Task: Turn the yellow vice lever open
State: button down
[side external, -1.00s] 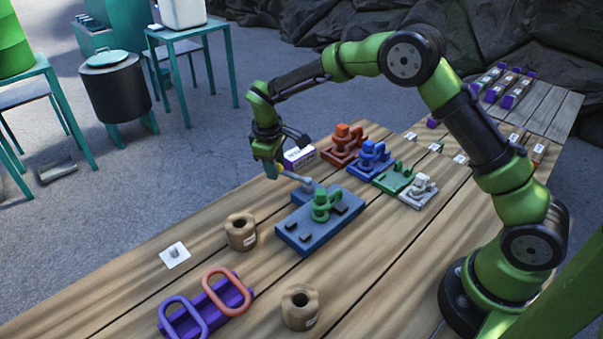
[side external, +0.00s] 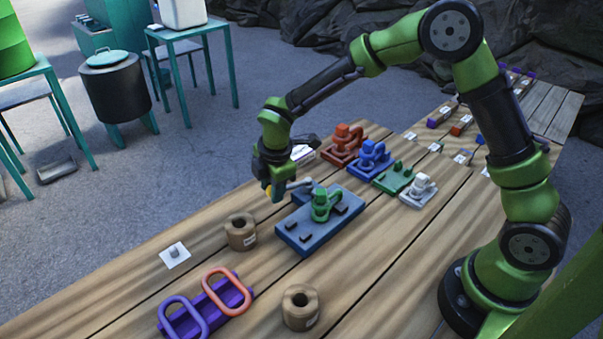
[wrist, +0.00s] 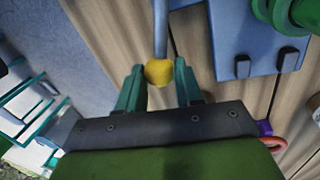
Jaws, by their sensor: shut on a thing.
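The blue vice (side external: 292,236) sits on the wooden table with a green part (side external: 322,204) on it. Its grey-blue lever (side external: 299,184) sticks out to the left from the vice's far end and ends in my gripper (side external: 273,191). In the wrist view the lever rod (wrist: 160,28) ends in a round yellow knob (wrist: 159,72). The knob sits between the two teal fingertips of my gripper (wrist: 159,78), which is shut on it. In the side view the knob is mostly hidden by the fingers.
Red (side external: 343,147), blue (side external: 371,158), green (side external: 394,179) and white (side external: 420,190) fixtures stand behind. Brown spools (side external: 241,232) (side external: 300,307) and a purple holder with loops (side external: 230,296) lie in front.

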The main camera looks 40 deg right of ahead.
jog(key=shift+s+a+n+y, duration=0.2)
jog(key=shift+s+n+y, duration=0.2)
jog(key=shift+s+n, duration=1.4)
jog(key=shift+w+n, duration=0.15)
jog(key=shift+n, duration=0.15)
jog(key=c, duration=0.8)
grip_release()
jog(key=shift+o, duration=0.2)
jog(key=s+r, duration=0.3)
jog(key=r, duration=1.3)
jog(key=shift+d+r, duration=0.35)
